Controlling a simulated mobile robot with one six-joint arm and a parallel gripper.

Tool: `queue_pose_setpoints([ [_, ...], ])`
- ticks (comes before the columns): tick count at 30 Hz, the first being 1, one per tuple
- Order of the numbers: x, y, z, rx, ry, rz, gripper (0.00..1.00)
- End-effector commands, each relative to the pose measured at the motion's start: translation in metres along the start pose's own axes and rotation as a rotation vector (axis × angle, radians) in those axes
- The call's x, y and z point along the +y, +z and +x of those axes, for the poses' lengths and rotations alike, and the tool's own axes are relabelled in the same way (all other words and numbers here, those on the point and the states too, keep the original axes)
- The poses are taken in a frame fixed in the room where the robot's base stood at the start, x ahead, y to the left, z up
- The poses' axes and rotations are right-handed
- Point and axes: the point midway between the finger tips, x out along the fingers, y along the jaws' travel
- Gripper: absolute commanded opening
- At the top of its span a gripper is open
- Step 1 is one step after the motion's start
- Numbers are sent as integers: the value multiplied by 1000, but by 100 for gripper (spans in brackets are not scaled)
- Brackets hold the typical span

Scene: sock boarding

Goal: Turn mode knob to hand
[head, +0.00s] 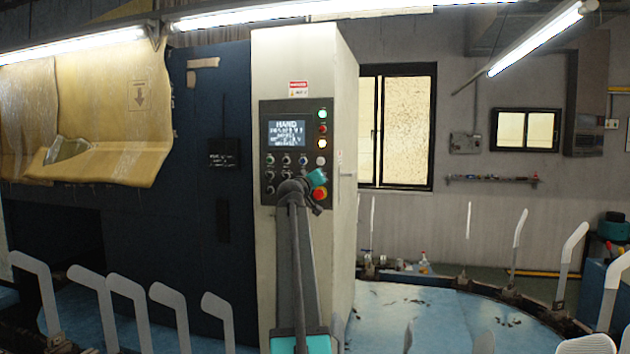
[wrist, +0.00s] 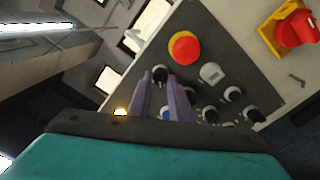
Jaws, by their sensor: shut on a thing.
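The dark control panel (head: 296,106) is on the front of a tall pale cabinet in the head view. Its lit screen (head: 286,133) shows HAND as the top line; the smaller lines are hard to read. My gripper (head: 312,187) is at the panel's lower right and hides part of it. In the wrist view my gripper (wrist: 160,83) has its two fingers on either side of a black knob (wrist: 160,73), shut on it. The fingers partly cover the knob, so its pointer and label cannot be read.
A red push button (wrist: 184,47) sits close to the held knob. A grey-white knob (wrist: 211,73) and several black knobs (wrist: 232,94) are nearby. A red handle on a yellow plate (wrist: 292,28) is farther off. Upright white sock boards (head: 133,300) stand below in the head view.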

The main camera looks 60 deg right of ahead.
Motion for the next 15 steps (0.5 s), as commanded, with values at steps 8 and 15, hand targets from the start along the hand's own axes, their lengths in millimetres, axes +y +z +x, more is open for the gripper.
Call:
queue_pose_setpoints([
  [8, 3, 0, 1, 1, 4, -2, 37],
  [15, 1, 0, 0, 0, 2, 0, 37],
])
